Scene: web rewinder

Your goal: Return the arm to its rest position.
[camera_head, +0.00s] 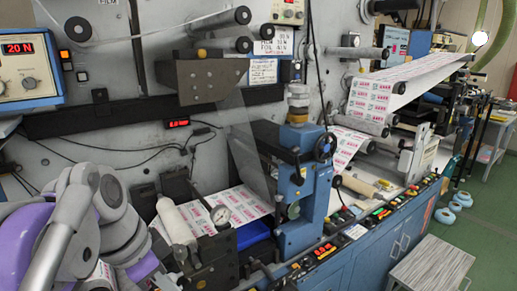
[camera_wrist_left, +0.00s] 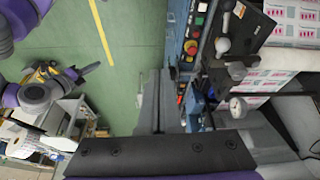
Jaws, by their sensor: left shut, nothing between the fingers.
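My left arm (camera_head: 85,225), purple and grey, fills the lower left of the head view, in front of the rewinder; its gripper is not seen there. In the left wrist view my left gripper (camera_wrist_left: 160,78) points away from the camera with its two dark grey fingers together. Nothing is between them. The fingers are seen over the green floor, just left of the machine's blue front edge. Purple and grey links of my own body show at the left of the wrist view, but I make out no right gripper there.
The blue web rewinder (camera_head: 375,235) with printed web, rollers and a pressure gauge (camera_head: 220,214) stands close to my left arm. A button panel (camera_wrist_left: 195,30) runs along its front. Green floor (camera_wrist_left: 120,45) is clear beside it. A grey stool (camera_head: 430,265) stands at right.

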